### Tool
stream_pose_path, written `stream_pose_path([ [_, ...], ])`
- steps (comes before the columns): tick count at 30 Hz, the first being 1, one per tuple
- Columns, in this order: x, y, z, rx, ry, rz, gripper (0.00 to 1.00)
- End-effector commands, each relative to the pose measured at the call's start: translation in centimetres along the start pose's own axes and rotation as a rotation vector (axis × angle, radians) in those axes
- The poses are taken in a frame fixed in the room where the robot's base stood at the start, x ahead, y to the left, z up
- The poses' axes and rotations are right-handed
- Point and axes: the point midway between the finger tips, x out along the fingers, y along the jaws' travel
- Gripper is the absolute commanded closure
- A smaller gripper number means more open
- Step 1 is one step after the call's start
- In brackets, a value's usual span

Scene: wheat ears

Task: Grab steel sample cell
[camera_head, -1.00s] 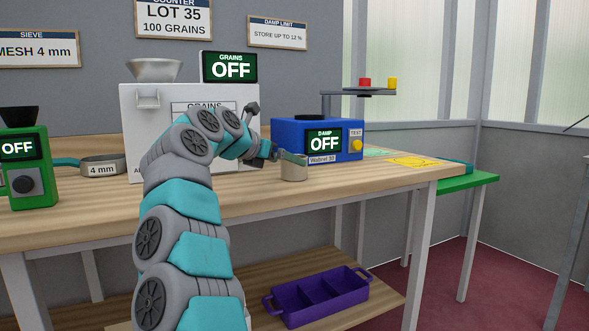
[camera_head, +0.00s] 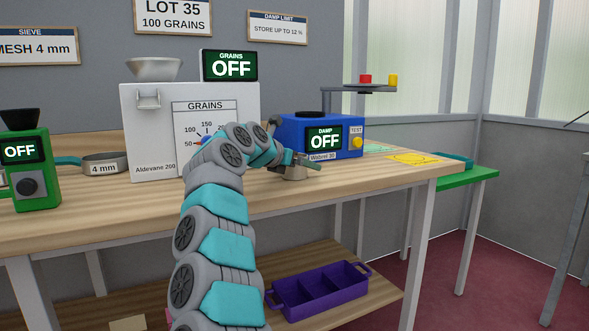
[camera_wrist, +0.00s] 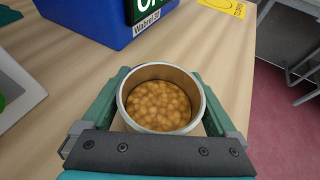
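The steel sample cell (camera_head: 294,175) is a small round metal cup standing upright on the wooden bench, in front of the blue damp meter. In the wrist view the cell (camera_wrist: 122,108) is full of tan grains. My gripper (camera_head: 300,165) is low over the bench at the cell and partly hides it in the head view. In the wrist view my gripper's two green fingers (camera_wrist: 161,85) lie on either side of the cell, very close to its wall. The fingers are spread wide. Any contact with the wall is hard to see.
The blue damp meter (camera_head: 290,137), showing OFF, stands just behind the cell. The white grain counter (camera_head: 150,120) is to the left. A yellow card (camera_head: 412,159) lies on clear bench to the right. A purple tray (camera_head: 322,290) sits on the shelf below.

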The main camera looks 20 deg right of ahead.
Motion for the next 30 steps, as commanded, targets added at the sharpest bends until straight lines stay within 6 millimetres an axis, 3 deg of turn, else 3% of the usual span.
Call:
stream_pose_path([
  [2, -0.01, 0.00, 0.00, 0.000, 0.000, 0.000, 0.17],
  [18, -0.03, -0.01, 0.02, 0.000, 0.000, 0.000, 0.76],
  [30, -0.10, -0.01, 0.21, 0.000, 0.000, 0.000, 0.76],
])
